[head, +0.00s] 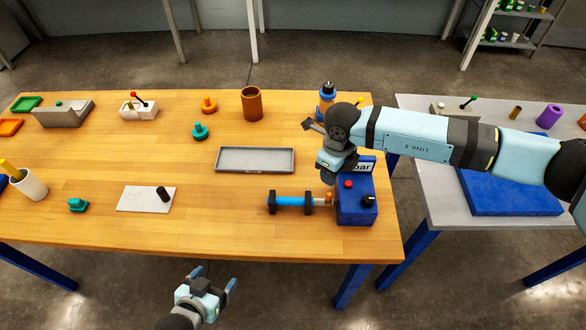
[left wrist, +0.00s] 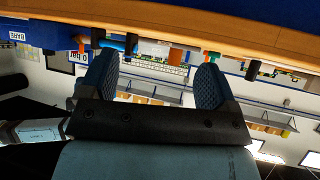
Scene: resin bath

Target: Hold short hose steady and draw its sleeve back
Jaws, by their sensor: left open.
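The short hose (head: 290,201) is a blue tube lying level in two black supports near the table's front right. Its right end, with a pale part and an orange piece, meets a blue box (head: 357,208); I cannot tell which part is the sleeve. The hose also shows small in the left wrist view (left wrist: 113,44). My left gripper (head: 212,278) is open and empty, in front of the table edge and apart from the hose. My right gripper (head: 327,175) points down just above the hose's right end. Its fingertips are small and partly hidden, so contact and opening are unclear.
The blue box carries a red knob, a black knob and a "bar" sign. A grey tray (head: 255,169) lies behind the hose. A pale plate (head: 135,199) with a black peg lies left. The table's front middle is clear.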

